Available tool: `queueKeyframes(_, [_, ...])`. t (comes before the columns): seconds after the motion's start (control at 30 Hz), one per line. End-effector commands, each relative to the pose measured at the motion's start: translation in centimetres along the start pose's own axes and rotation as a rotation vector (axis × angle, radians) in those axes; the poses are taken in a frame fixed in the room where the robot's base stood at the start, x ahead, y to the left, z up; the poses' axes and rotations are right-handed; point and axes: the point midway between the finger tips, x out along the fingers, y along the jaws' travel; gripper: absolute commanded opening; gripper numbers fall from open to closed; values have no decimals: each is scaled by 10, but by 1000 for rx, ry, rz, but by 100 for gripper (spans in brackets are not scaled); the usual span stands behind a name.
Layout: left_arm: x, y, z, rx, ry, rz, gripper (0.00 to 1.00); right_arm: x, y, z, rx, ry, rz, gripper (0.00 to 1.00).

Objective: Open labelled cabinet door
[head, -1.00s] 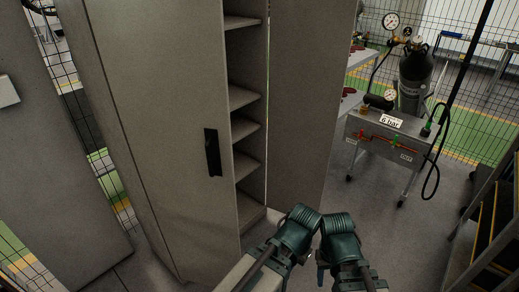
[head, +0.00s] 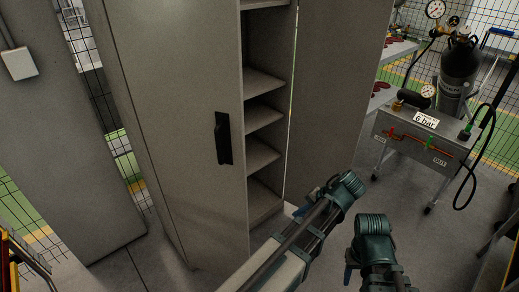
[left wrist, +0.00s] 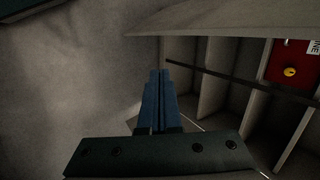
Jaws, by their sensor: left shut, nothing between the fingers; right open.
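A tall grey cabinet door (head: 185,90) with a black handle (head: 223,138) stands left of centre in the head view. Open shelves (head: 263,118) show beyond its handle-side edge; I cannot tell how far it is swung. No label is readable on it. My left gripper (head: 313,195) is in front of the cabinet, right of and below the handle. In the left wrist view its blue fingers (left wrist: 156,90) are shut and empty, with shelves (left wrist: 215,105) to their right. My right gripper (head: 349,272) is lower right, mostly hidden by its wrist, apart from the cabinet.
A grey panel (head: 335,90) stands right of the shelves. A wheeled cart (head: 420,143) marked 6 bar, with a dark gas cylinder (head: 458,65), is at the right. A red panel (left wrist: 291,65) with a yellow knob shows in the left wrist view. Grey floor lies between cabinet and cart.

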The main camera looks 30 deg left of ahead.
Motion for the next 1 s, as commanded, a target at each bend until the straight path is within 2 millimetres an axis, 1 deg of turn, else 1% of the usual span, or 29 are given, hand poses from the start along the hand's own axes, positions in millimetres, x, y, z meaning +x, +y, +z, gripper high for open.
queueKeyframes(0.03, [9,-9,-18,-13,-11,-50,0,11,-1,-1,0,0,0,50])
queueKeyframes(0.17, [22,-46,-49,-52,-45,-208,0,28,-3,-2,0,0,0,50])
queueKeyframes(0.27, [32,-84,-80,-92,-82,-370,0,46,-4,-3,0,0,0,50])
queueKeyframes(0.3, [34,-101,-94,-111,-102,-447,0,55,-5,-3,0,0,0,50])
queueKeyframes(0.4, [34,-143,-124,-158,-149,-637,0,73,-7,-4,0,0,0,50])
queueKeyframes(0.5, [28,-176,-144,-196,-189,-791,0,86,-8,-5,-1,0,0,50])
queueKeyframes(0.53, [26,-183,-148,-205,-198,-828,0,88,-8,-5,-1,0,0,50])
queueKeyframes(0.6, [20,-196,-156,-221,-216,-898,0,93,-9,-6,-1,0,0,50])
queueKeyframes(0.7, [14,-208,-161,-236,-232,-960,0,96,-9,-6,-1,0,0,50])
queueKeyframes(0.87, [10,-213,-162,-242,-239,-988,0,96,-9,-6,-1,0,0,50])
queueKeyframes(1.0, [13,-218,-158,-242,-239,-987,0,96,-9,-6,-1,0,0,50])
